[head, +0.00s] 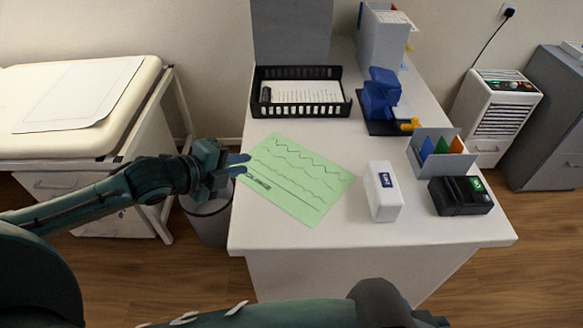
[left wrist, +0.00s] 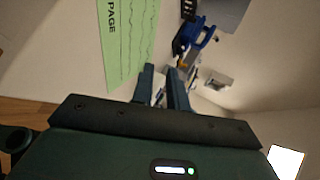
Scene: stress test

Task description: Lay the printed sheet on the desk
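The printed sheet (head: 295,180) is light green with wavy dark lines and a printed word near its lower left edge. It lies, apparently flat, on the left part of the white desk (head: 330,250), its left corner close to the desk's left edge. In the left wrist view the sheet (left wrist: 128,40) shows to the left of my fingers. My left gripper (head: 240,165) is at the sheet's left edge, fingers parted; its fingers (left wrist: 160,72) show a gap with nothing held between them. I cannot tell whether they touch the sheet. My right gripper is out of view.
On the desk stand a black paper tray (head: 300,108), a blue punch-like device (head: 380,95), a white box (head: 384,192), a small file holder (head: 425,150) and a black device (head: 460,196). A bin (head: 208,215) stands beside the desk. The desk's front is clear.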

